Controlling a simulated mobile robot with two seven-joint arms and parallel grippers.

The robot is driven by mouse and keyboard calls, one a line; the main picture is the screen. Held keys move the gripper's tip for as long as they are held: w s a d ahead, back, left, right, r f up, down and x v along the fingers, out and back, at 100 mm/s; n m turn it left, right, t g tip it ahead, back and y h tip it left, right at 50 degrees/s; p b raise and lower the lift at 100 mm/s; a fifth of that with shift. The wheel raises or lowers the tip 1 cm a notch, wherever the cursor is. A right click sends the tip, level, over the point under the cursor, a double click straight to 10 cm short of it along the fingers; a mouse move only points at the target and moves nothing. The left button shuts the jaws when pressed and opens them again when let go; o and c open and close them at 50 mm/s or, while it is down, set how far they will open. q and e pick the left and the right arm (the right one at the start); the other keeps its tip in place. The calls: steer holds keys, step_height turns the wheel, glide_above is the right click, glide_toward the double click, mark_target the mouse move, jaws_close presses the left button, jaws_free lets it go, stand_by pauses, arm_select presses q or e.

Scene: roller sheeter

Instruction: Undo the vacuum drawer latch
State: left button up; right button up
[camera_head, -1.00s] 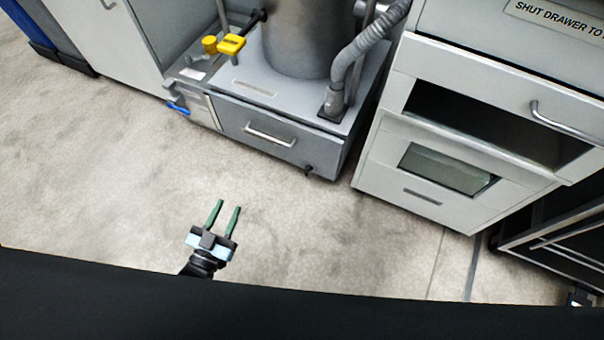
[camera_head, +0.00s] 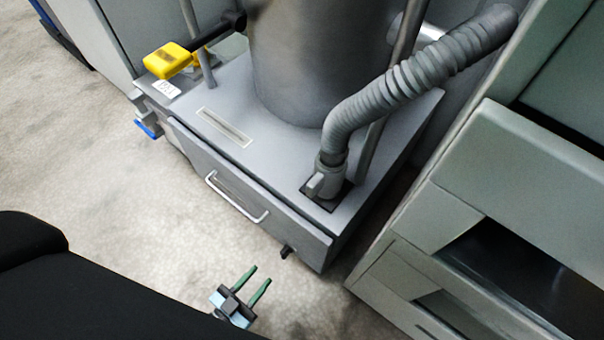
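The vacuum unit's grey base holds a drawer (camera_head: 252,200) with a silver bar handle (camera_head: 236,200) on its front. A small black latch knob (camera_head: 288,252) sits near the drawer front's lower right corner. My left gripper (camera_head: 257,282) is in front of and below the knob in the picture, apart from it. Its two green fingers are spread with nothing between them, pointing up and right toward the drawer front. My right gripper is not in view.
A ribbed grey hose (camera_head: 405,95) runs into the top of the base beside a metal cylinder (camera_head: 310,60). A yellow valve handle (camera_head: 168,61) and a blue lever (camera_head: 148,128) are at the left. A grey cabinet (camera_head: 440,220) stands close on the right. The floor in front is clear.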

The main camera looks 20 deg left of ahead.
mark_target(285, 252)
arm_select(q)
steer(key=x, duration=0.2)
steer(key=b+x, duration=0.1)
steer(key=x, duration=0.2)
steer(key=b+x, duration=0.1)
steer(key=x, duration=0.1)
steer(key=shift+w+d+f, duration=0.2)
steer(key=shift+w+f, duration=0.05)
steer(key=shift+f, duration=0.1)
steer(key=shift+w+d, duration=0.15)
steer(key=shift+w, duration=0.4)
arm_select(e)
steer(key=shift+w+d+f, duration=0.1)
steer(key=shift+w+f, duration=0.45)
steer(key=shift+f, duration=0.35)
